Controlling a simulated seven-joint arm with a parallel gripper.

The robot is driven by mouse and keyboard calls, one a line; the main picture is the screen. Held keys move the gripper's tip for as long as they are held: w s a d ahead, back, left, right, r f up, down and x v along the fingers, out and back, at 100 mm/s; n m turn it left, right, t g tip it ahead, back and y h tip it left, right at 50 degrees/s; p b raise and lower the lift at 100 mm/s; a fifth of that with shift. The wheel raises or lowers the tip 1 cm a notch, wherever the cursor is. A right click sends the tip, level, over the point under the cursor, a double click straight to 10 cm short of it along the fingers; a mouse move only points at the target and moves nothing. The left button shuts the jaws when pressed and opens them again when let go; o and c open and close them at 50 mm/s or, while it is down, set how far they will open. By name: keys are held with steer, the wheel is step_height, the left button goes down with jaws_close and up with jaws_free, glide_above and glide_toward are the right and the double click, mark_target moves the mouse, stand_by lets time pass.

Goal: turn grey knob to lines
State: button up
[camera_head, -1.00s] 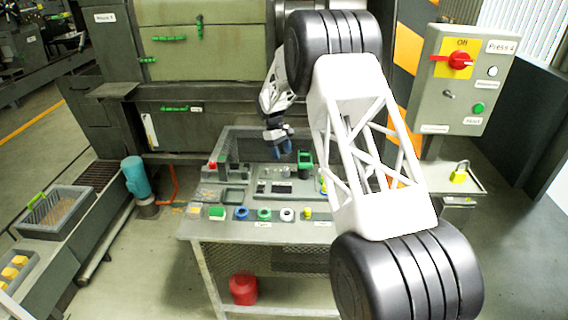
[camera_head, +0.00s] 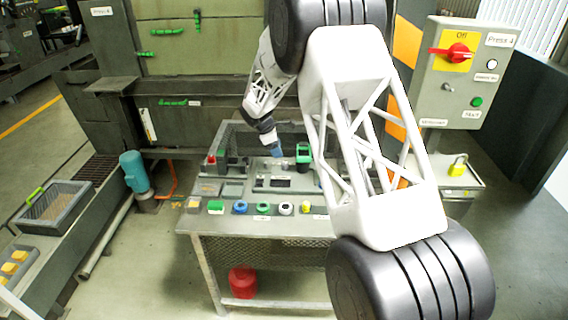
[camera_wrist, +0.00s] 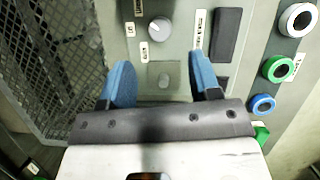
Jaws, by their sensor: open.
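A round light-grey knob (camera_wrist: 160,27) with a pointer mark stands on a grey panel at the top of the wrist view, with small white labels around it. A smaller grey knob (camera_wrist: 164,81) on a square plate lies below it. My gripper (camera_wrist: 160,62) is open, its two blue fingers spread to the left and right. Nothing is between them but panel; the round knob is beyond the fingertips and apart from them. In the head view my gripper (camera_head: 277,150) is over the back part of the workbench panel (camera_head: 262,186); the knob is too small to make out clearly there.
A dark slot plate (camera_wrist: 227,35) is right of the knob, and wire mesh (camera_wrist: 55,60) is at the left. White, green and blue ring buttons (camera_wrist: 297,20) line the right side. A green-framed device (camera_head: 303,153) stands close to the right of my gripper.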

mark_target(285, 163)
steer(key=shift+d+f, duration=0.1)
steer(key=shift+f, duration=0.05)
steer(key=shift+x, duration=3.75)
steer(key=shift+c, duration=0.3)
steer(key=c, duration=0.9)
steer(key=shift+o, duration=0.2)
steer(key=shift+w+m+g, duration=0.1)
steer(key=shift+m+g, duration=0.8)
steer(key=shift+m, duration=1.5)
steer(key=o, duration=0.9)
